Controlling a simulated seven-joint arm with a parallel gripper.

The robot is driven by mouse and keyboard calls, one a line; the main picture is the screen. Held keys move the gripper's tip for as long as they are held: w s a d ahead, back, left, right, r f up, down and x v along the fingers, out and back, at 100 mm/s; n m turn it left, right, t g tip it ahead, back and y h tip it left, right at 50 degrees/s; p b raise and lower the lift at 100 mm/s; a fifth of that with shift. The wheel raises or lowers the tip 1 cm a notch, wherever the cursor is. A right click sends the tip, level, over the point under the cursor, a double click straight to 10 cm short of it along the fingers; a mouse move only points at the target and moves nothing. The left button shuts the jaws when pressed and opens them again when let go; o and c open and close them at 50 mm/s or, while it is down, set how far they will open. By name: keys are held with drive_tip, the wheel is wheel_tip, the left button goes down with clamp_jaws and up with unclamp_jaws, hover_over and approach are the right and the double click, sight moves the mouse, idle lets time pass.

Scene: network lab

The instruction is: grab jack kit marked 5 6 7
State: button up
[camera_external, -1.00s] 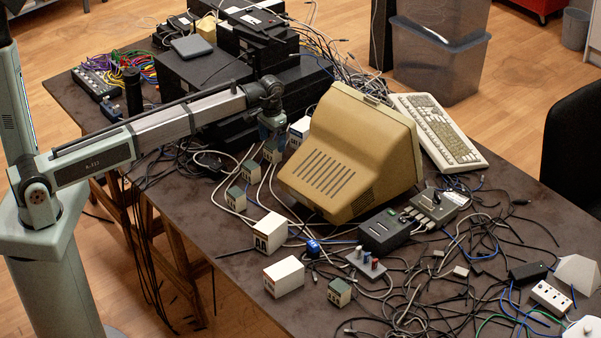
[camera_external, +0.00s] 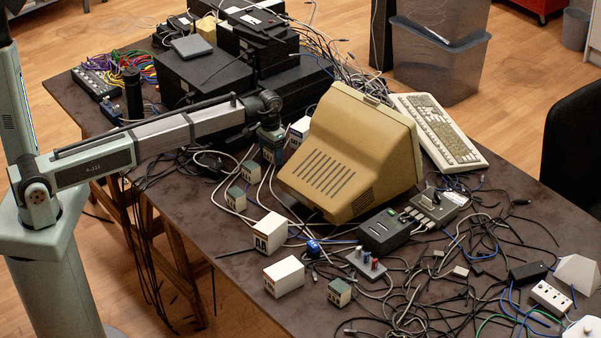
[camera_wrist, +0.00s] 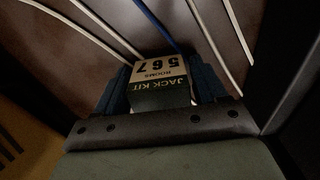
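The jack kit (camera_wrist: 160,85) is a small box with a pale label reading "JACK KIT ROOMS 5 6 7", upside down in the wrist view, and a dark green face. My gripper (camera_wrist: 162,85) has its two blue fingers on either side of the box. They lie close to its sides, but whether they press on it is not clear. In the external view my gripper (camera_external: 271,146) is low at the table, left of the beige monitor. The box there is mostly hidden by the gripper.
A blue-and-white box (camera_external: 299,132) and the beige monitor (camera_external: 345,150) are close on the right. Black equipment (camera_external: 205,75) stands behind. Loose cables (camera_wrist: 95,28) run around the jack kit.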

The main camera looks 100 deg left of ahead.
drive_tip(key=c, duration=0.8)
